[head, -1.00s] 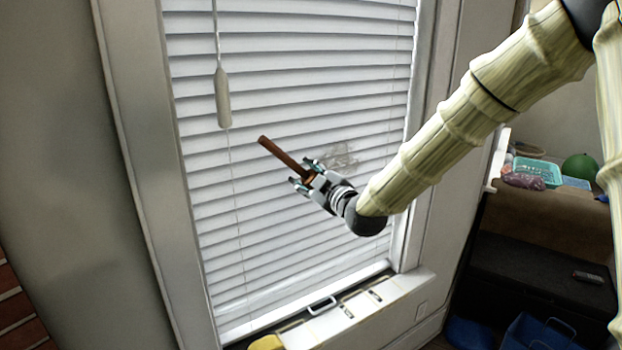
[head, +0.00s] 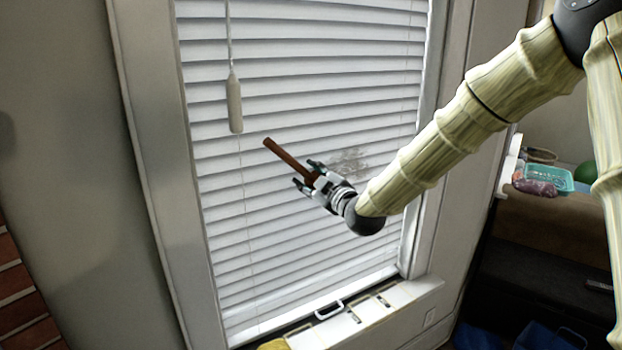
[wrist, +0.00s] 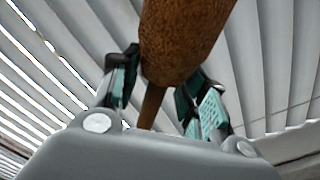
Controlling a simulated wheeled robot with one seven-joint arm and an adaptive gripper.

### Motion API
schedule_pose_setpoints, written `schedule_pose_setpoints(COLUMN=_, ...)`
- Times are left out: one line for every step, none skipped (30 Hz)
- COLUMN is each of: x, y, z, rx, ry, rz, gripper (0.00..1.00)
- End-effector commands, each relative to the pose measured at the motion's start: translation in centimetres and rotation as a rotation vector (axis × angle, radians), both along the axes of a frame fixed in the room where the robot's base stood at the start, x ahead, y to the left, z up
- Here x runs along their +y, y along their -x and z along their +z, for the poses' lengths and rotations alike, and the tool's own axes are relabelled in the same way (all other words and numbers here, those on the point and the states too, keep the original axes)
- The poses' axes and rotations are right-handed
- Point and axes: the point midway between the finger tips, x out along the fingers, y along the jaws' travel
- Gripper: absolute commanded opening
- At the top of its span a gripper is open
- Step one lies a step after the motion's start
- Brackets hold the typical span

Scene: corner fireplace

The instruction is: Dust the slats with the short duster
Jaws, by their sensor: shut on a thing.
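My gripper (head: 306,181) is shut on a short brown rod-like thing, the short duster (head: 284,155), in front of the blind. Its free end points up and left in the head view. In the wrist view the duster (wrist: 185,40) shows a thick, rough brown part close to the camera and a thinner part between the fingers (wrist: 165,95). No bristles or feathers can be made out. The white slats (head: 290,235) fill the window, with a grey dusty patch (head: 348,163) just right of and above the gripper. I cannot tell whether the duster touches the slats.
A pale cord pull (head: 235,103) hangs before the slats, left of and above the duster. The white window frame (head: 165,170) borders the blind. A teal basket (head: 560,178) stands at the right.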

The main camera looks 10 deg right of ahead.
Motion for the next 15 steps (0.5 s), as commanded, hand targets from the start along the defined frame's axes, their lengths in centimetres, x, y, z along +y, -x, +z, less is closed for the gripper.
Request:
schedule_pose_setpoints(x=0.0, y=0.0, z=0.03, rx=0.0, ry=0.0, rz=0.0, gripper=0.24)
schedule_pose_setpoints(x=0.0, y=-0.01, z=0.03, rx=0.0, ry=0.0, rz=0.0, gripper=0.24)
schedule_pose_setpoints(x=0.01, y=-0.02, z=0.03, rx=0.0, ry=0.0, rz=0.0, gripper=0.24)
schedule_pose_setpoints(x=0.02, y=-0.05, z=0.03, rx=0.0, ry=0.0, rz=0.0, gripper=0.24)
schedule_pose_setpoints(x=0.03, y=-0.07, z=0.03, rx=0.0, ry=0.0, rz=0.0, gripper=0.24)
schedule_pose_setpoints(x=0.05, y=-0.13, z=0.01, rx=0.0, ry=0.0, rz=0.0, gripper=0.24)
schedule_pose_setpoints(x=0.05, y=-0.17, z=0.01, rx=-0.001, ry=0.0, rz=-0.001, gripper=0.24)
schedule_pose_setpoints(x=0.07, y=-0.22, z=0.01, rx=-0.001, ry=0.0, rz=-0.001, gripper=0.24)
schedule_pose_setpoints(x=0.09, y=-0.29, z=0.02, rx=-0.001, ry=0.0, rz=-0.001, gripper=0.24)
schedule_pose_setpoints(x=0.11, y=-0.32, z=0.02, rx=-0.001, ry=0.0, rz=-0.001, gripper=0.24)
schedule_pose_setpoints(x=0.13, y=-0.37, z=0.02, rx=-0.001, ry=0.0, rz=-0.001, gripper=0.24)
schedule_pose_setpoints(x=0.15, y=-0.42, z=0.02, rx=-0.001, ry=0.0, rz=-0.001, gripper=0.24)
schedule_pose_setpoints(x=0.16, y=-0.46, z=0.02, rx=-0.001, ry=0.0, rz=-0.001, gripper=0.24)
schedule_pose_setpoints(x=0.18, y=-0.51, z=0.02, rx=-0.001, ry=0.0, rz=-0.001, gripper=0.24)
schedule_pose_setpoints(x=0.21, y=-0.56, z=0.01, rx=0.0, ry=0.0, rz=0.0, gripper=0.24)
